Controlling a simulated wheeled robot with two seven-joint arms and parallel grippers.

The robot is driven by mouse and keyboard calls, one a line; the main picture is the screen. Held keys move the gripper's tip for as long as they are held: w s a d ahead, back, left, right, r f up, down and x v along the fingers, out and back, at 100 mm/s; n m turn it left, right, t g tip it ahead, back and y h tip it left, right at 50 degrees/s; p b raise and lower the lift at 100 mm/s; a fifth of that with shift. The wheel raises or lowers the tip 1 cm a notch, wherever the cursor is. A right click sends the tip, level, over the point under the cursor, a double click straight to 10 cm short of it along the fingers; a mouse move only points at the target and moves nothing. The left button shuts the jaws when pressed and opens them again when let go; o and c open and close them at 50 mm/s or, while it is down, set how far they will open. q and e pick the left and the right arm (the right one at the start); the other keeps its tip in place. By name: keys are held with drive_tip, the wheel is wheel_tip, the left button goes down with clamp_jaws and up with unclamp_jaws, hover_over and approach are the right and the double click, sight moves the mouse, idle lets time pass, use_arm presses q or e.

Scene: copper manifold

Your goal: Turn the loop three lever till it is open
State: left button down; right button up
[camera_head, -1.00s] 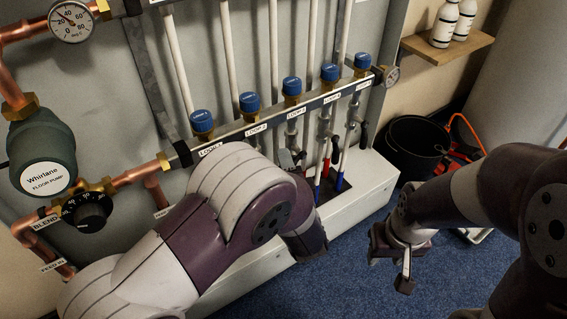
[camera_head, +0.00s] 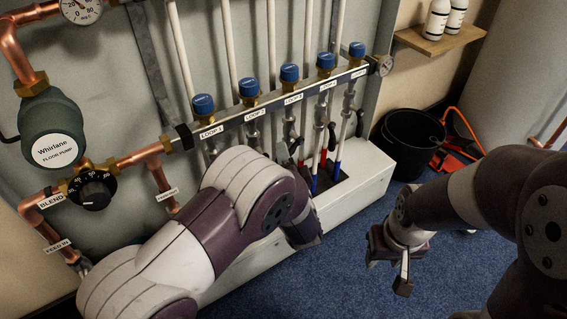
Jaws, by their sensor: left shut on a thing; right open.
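The manifold rail (camera_head: 222,128) runs across the wall panel with blue-capped loop valves and labels. The loop three label (camera_head: 293,100) sits under the third blue cap (camera_head: 290,73). Below it, a dark lever (camera_head: 297,145) shows at the loop three pipe, standing at a slant. My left gripper (camera_head: 284,152) reaches up to this lever and is shut on it; the wrist hides most of the jaws, and the exact grip is hard to see. My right gripper (camera_head: 388,270) is open and empty above the blue carpet, right of the white ledge.
Other dark levers (camera_head: 332,136) hang on the pipes just right of loop three. Red and blue pipe ends (camera_head: 338,176) go down into the white ledge (camera_head: 352,200). A black bucket (camera_head: 412,140) and red tool stand at the right. Carpet in front is clear.

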use_arm(q)
drive_tip(key=shift+w+d+f+n+t+b, duration=0.15)
drive_tip(key=shift+f+n+t+b, duration=0.35)
drive_tip(key=shift+n, duration=0.4)
drive_tip(key=d+f+n+y+b, duration=0.1)
drive_tip(key=n+b, duration=0.1)
drive_tip(key=n, duration=0.1)
drive_tip(key=w+d+f+n+t+y+b, duration=0.1)
drive_tip(key=n+y, duration=0.1)
drive_tip(key=n, duration=0.2)
drive_tip(key=w+d+f+n+t+y+b, duration=0.1)
drive_tip(key=n+b, duration=0.1)
drive_tip(key=n, duration=0.2)
drive_tip(key=shift+f+b, duration=0.1)
drive_tip(key=shift+b, duration=0.2)
drive_tip(key=shift+w+d+n+g+y+b, duration=0.2)
drive_tip(key=shift+n+y+b, duration=0.4)
drive_tip(key=shift+n, duration=0.55)
drive_tip(key=shift+w+d+n+g+y+b, duration=0.15)
drive_tip(key=shift+d+n+y+b, duration=0.15)
drive_tip(key=shift+n+y, duration=0.7)
drive_tip(key=shift+n, duration=0.35)
drive_tip(key=c, duration=1)
unclamp_jaws()
drive_tip(key=shift+c, duration=0.2)
drive_tip(key=shift+r, duration=0.2)
